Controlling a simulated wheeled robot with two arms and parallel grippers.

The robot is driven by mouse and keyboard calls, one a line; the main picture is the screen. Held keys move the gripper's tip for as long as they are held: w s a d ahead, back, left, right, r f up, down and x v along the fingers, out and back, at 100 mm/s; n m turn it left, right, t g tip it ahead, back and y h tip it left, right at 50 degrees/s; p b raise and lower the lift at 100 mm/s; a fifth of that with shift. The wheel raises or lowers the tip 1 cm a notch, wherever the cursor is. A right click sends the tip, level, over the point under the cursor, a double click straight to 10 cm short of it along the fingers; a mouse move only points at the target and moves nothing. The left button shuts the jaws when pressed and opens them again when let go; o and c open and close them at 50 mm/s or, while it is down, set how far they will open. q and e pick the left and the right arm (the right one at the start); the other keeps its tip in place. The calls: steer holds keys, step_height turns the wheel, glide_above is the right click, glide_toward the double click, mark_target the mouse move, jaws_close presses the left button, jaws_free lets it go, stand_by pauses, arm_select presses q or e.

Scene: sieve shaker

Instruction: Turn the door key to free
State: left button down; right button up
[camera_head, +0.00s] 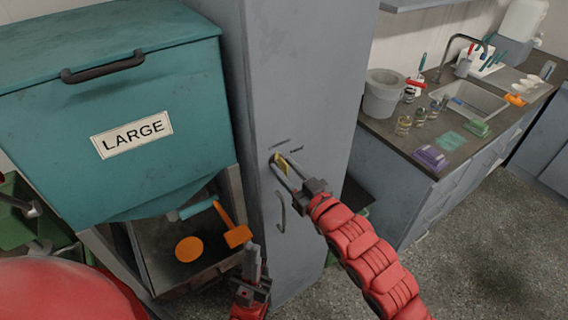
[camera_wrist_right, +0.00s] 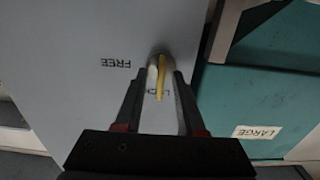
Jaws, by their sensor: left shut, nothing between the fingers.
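The yellow door key (camera_head: 281,163) sits in the front of a tall grey cabinet (camera_head: 300,75). My right gripper (camera_head: 282,161) is at the key, with one finger on each side and a gap between them. In the right wrist view the key (camera_wrist_right: 161,78) shows as a thin yellow strip between the fingertips of my right gripper (camera_wrist_right: 166,78). The word FREE (camera_wrist_right: 116,63) is printed left of it. A second word (camera_wrist_right: 158,94), perhaps LOCK, is partly covered by the key. My left gripper (camera_head: 254,262) is shut and empty, low in front of the cabinet.
A dark handle (camera_head: 281,212) is below the key on the cabinet. A teal bin marked LARGE (camera_head: 110,130) stands left, above an open box (camera_head: 160,270) with an orange scoop (camera_head: 236,234). A sink counter (camera_head: 440,150) is at right; the floor there is clear.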

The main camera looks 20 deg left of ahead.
steer(key=shift+w+a, duration=0.25)
steer(key=shift+a, duration=0.15)
jaws_close()
